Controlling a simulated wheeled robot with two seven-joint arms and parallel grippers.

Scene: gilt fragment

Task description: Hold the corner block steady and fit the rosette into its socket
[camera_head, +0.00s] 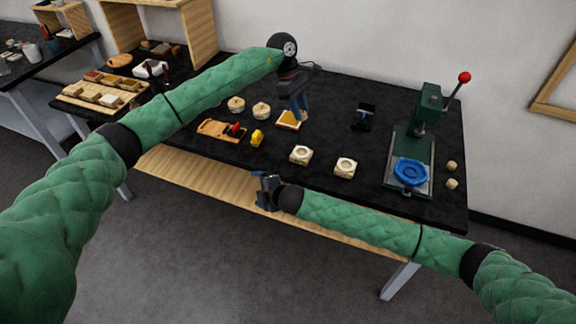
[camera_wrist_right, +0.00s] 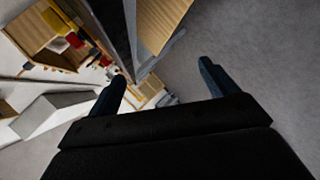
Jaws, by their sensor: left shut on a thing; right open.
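My left gripper (camera_head: 300,112) reaches down over the middle of the table. It is shut at a pale square block with a gold-orange top (camera_head: 288,120); its fingers partly hide the block. Two pale square blocks with round recesses, one (camera_head: 301,155) and another (camera_head: 346,168), sit nearer the front edge. Two round pale wooden pieces, one (camera_head: 236,104) and another (camera_head: 261,110), lie to the left; I cannot tell whether either is the rosette. My right gripper (camera_head: 266,190) is open and empty beyond the front edge; its spread fingers (camera_wrist_right: 165,82) show in the right wrist view.
A green press (camera_head: 414,150) with a blue round piece (camera_head: 410,172) stands at the right. A wooden board (camera_head: 220,131) with a red item and a small yellow item (camera_head: 257,138) lie left of the recessed blocks. A dark stand (camera_head: 364,117) is behind. Bare table surrounds the blocks.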

